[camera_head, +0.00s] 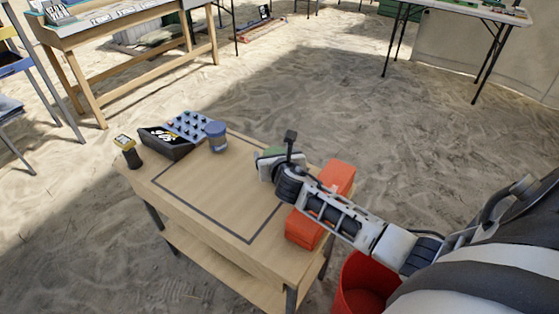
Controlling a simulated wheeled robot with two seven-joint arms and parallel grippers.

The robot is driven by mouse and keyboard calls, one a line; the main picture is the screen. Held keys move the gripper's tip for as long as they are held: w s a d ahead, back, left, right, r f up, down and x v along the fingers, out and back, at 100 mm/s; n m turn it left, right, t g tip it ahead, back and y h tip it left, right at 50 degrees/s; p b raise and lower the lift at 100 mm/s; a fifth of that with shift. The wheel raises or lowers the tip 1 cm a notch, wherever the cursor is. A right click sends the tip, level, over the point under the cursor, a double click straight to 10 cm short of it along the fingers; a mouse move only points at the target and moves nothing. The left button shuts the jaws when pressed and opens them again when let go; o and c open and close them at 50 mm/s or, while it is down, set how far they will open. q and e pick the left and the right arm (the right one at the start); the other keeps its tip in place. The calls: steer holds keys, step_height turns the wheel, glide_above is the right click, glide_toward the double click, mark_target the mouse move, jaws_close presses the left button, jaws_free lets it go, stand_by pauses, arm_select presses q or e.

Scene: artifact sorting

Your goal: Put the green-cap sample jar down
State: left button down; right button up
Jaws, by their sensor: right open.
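My right gripper (277,155) is over the back right part of the small wooden table (215,195), and its arm comes in from the right. It is open. A small patch of green (272,151) shows between and behind its fingers and looks like the cap of the green-cap sample jar. The jar's body is mostly hidden by the gripper, so I cannot tell whether the fingers touch it. A black outlined rectangle is marked on the tabletop. My left gripper is not in view.
A yellow-topped dark jar (128,151), a black box (165,142), a blue-grey rack (187,126) and a blue-capped jar (217,136) stand along the table's back left. An orange case (339,177) lies on the right side. A red bucket (361,287) stands below. The outlined area looks mostly clear.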

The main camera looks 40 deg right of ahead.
arm_select(q)
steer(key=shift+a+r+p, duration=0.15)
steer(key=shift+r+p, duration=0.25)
steer(key=shift+p, duration=0.7)
arm_select(e)
steer(key=v, duration=1.1)
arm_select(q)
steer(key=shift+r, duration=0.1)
